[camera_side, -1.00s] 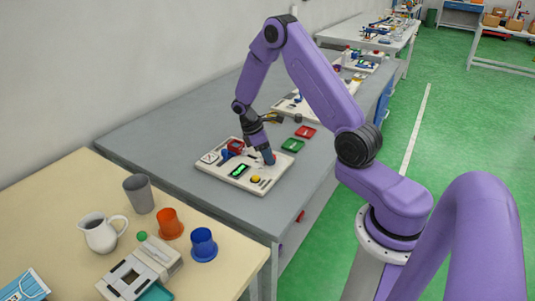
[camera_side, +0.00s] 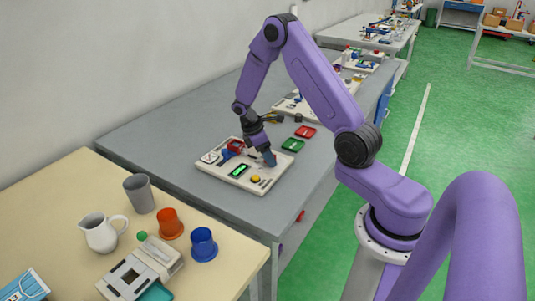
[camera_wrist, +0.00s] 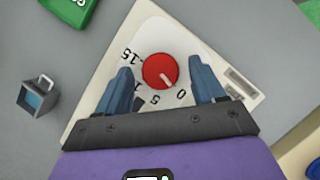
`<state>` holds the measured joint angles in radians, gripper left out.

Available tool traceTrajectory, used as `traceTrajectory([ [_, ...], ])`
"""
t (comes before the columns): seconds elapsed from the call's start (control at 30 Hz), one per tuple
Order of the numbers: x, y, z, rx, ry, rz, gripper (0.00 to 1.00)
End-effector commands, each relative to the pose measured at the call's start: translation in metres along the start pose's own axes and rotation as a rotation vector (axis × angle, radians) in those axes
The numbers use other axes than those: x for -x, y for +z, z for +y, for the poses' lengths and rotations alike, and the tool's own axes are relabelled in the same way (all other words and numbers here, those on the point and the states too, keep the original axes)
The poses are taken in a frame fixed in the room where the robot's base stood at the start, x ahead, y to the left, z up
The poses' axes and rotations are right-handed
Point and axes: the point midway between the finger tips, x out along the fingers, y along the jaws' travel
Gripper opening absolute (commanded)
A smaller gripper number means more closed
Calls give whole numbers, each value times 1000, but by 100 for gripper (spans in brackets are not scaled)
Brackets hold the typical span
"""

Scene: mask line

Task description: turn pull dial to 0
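The red round dial (camera_wrist: 159,71) sits on a white board in the wrist view. Its white pointer mark faces lower right, roughly toward the printed 0. The numbers 15, 5 and 0 show around it; another is partly covered by the left finger. My gripper (camera_wrist: 161,66) is open, with one blue finger on each side of the dial and a visible gap on both sides. In the side view my gripper (camera_side: 268,159) reaches down to the right part of the board (camera_side: 222,174), and the dial is hidden there.
Cups and a jug (camera_side: 101,233) stand on the front table.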

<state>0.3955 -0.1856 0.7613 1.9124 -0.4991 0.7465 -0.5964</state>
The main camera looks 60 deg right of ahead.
Motion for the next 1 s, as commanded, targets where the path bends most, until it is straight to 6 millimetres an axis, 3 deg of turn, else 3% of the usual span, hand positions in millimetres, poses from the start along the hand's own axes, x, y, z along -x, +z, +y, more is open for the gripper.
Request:
traceTrajectory([
  [0.27,13,0,0,-2,1,1,69],
  [1.0,155,0,0,-1,2,2,69],
])
